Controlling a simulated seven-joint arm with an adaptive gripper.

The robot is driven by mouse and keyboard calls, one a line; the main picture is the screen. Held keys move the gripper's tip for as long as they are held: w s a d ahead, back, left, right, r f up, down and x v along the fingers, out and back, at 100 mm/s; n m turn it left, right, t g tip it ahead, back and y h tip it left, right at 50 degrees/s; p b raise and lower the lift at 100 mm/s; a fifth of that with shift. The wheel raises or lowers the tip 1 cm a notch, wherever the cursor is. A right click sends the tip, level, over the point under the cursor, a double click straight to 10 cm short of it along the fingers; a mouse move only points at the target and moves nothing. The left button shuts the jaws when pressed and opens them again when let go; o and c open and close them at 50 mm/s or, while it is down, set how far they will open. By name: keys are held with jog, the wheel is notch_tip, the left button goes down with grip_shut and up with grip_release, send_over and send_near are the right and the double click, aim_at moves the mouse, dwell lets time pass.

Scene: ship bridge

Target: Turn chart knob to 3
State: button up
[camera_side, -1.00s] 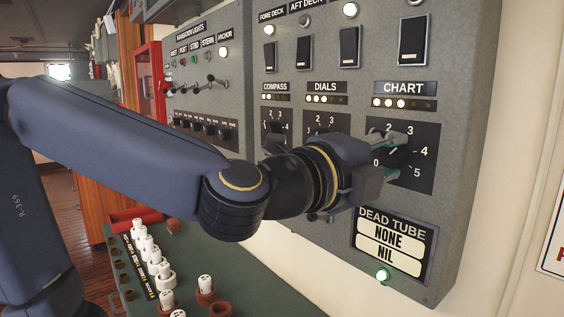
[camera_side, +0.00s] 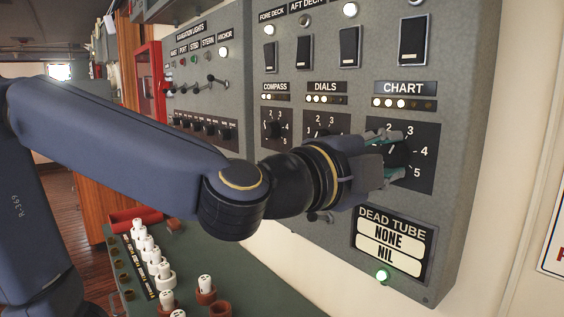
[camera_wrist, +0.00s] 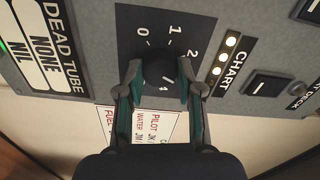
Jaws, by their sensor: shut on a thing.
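The chart knob (camera_side: 404,153) is a black round knob on a dark dial plate (camera_side: 426,134) under the CHART label (camera_side: 403,88). The plate carries white numbers; 2, 3, 4 and 5 show in the side view, and 0, 1 and 2 in the wrist view. My gripper (camera_side: 388,155) is shut on the knob, one finger on each side; the wrist view also shows the knob (camera_wrist: 158,68) between the fingers (camera_wrist: 158,82). A pale mark shows on the knob, but I cannot tell exactly which number it points to. Three of the chart lamps (camera_side: 390,102) are lit.
The DIALS knob plate (camera_side: 326,122) and COMPASS knob plate (camera_side: 275,127) are to the left. Black rocker switches (camera_side: 412,42) are above. The DEAD TUBE display (camera_side: 390,238), reading NONE and NIL, is below, with a lit green lamp (camera_side: 383,275). White plugs (camera_side: 165,273) stand on the lower console.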

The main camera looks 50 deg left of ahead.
jog(key=o, duration=1.2)
jog(key=shift+c, duration=0.2)
jog(key=s, duration=1.2)
